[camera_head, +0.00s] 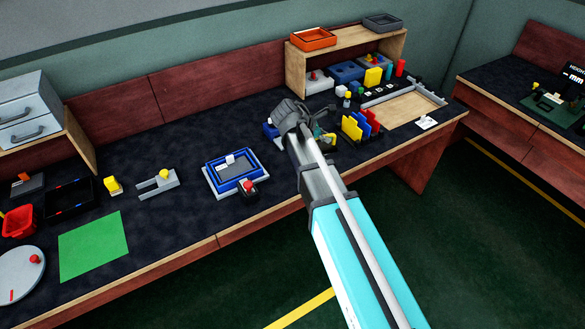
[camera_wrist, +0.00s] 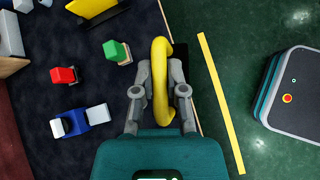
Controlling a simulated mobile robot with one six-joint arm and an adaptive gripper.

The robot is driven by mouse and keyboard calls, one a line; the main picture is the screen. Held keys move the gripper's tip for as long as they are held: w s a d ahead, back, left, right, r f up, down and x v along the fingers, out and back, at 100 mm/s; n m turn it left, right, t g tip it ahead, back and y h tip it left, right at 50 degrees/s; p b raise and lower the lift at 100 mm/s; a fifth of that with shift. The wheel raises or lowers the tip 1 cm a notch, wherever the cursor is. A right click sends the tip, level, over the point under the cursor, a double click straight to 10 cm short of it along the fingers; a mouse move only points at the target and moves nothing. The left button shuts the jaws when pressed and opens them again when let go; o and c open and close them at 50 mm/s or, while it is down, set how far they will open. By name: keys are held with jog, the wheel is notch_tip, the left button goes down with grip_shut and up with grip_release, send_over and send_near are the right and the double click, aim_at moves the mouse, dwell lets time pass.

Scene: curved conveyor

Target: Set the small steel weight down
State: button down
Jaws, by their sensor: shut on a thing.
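In the head view my gripper (camera_head: 290,117) is over the front part of the long dark bench, near the middle, and my arm hides part of what lies beneath. In the wrist view my gripper (camera_wrist: 159,88) has its fingers on either side of a yellow curved piece (camera_wrist: 161,50), like a ring or a bent handle, and is shut on it. I cannot make out a small steel weight in either view. What hangs below the yellow piece, if anything, is hidden.
Blue nested trays (camera_head: 234,171) stand left of my gripper. Coloured upright plates (camera_head: 352,129) stand right of it. A wooden shelf (camera_head: 345,45) is behind. In the wrist view a green-topped block (camera_wrist: 114,50) and a red-topped block (camera_wrist: 64,75) lie left. A green sheet (camera_head: 93,245) is bare.

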jog(key=shift+w+d, duration=0.1)
jog(key=shift+d, duration=0.1)
jog(key=s+a+f+n+t+y+b, duration=0.1)
jog(key=s+a+f+n+t+b, duration=0.1)
jog(key=s+a, duration=0.6)
jog(key=a+f+n+b, duration=0.1)
jog(key=a, duration=0.1)
jog(key=shift+s+a+f+y, duration=0.15)
jog(key=shift+s+a+y, duration=0.15)
jog(key=shift+s+a, duration=0.1)
jog(key=shift+w, duration=0.15)
jog(key=w+f+b, duration=0.9)
jog(key=w, duration=0.4)
jog(key=shift+a, duration=0.3)
